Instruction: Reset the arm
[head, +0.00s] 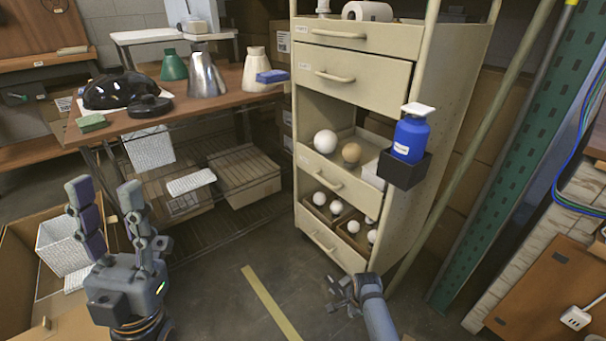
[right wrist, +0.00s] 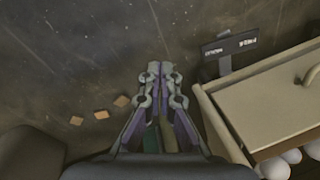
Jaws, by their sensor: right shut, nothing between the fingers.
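My left gripper (head: 104,192) is raised at the lower left of the head view, its two fingers upright, spread apart and empty. My right gripper (head: 338,292) is low over the floor, in front of the cabinet's bottom drawer, and holds nothing. In the right wrist view its fingers (right wrist: 161,70) lie close together over dark floor. A green lampshade (head: 173,66), a silver lampshade (head: 205,76) and a cream lampshade (head: 254,70) stand on the wooden table (head: 215,104). Round bulbs, such as a white one (head: 325,142), sit in the cabinet's open drawers.
The beige drawer cabinet (head: 440,120) stands in the middle, with a blue bottle (head: 411,138) in a black holder on its side. A drawer front (right wrist: 275,108) is close to the right of my right gripper. Open floor (head: 225,290) with a yellow line lies between my arms.

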